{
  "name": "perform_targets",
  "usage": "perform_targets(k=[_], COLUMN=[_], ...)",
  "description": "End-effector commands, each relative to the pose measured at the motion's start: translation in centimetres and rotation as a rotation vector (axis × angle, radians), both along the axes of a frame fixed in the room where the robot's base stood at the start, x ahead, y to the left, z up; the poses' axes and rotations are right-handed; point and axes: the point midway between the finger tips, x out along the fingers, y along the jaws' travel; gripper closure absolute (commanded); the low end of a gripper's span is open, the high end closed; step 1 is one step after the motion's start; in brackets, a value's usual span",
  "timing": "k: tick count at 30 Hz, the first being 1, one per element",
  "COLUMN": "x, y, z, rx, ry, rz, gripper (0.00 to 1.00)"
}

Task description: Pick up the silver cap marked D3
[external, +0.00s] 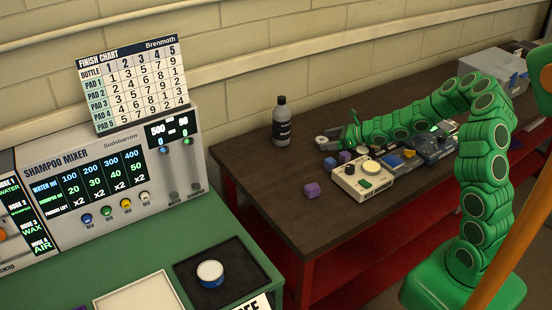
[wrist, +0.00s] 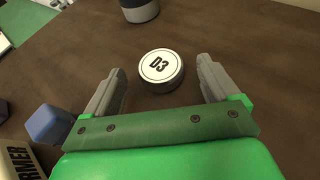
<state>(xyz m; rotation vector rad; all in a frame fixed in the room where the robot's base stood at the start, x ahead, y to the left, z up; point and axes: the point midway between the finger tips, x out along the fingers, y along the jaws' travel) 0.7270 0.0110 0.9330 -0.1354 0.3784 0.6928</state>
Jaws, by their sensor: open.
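The silver cap marked D3 (wrist: 161,68) is a short round disc with a white top and black lettering. It lies flat on the dark wooden bench, ahead of and between the tips of my gripper (wrist: 160,76) in the wrist view. Its near edge reaches between the two grey fingers, with bare bench on both sides. My gripper is open and empty. In the external view, my gripper (external: 337,140) is low over the bench, and the cap (external: 321,140) shows as a small pale disc at its left; its marking is unreadable there.
A dark bottle (external: 282,122) stands beyond the cap; its base shows in the wrist view (wrist: 140,10). A blue block (wrist: 50,124) is close to my left finger. Purple cubes (external: 311,190) and a cream box (external: 362,182) sit nearer the bench front. The bench left of the bottle is clear.

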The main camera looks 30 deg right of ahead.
Motion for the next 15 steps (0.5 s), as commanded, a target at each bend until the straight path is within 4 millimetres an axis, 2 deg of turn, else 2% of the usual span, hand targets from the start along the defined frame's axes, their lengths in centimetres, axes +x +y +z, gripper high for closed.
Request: perform_targets(k=[6,15], x=[1.18,1.32], y=[0.92,1.08], z=[-0.61,-0.65], rx=[0.0,0.0], ry=[-0.001,-0.001], rz=[0.0,-0.001], gripper=[0.11,0.11])
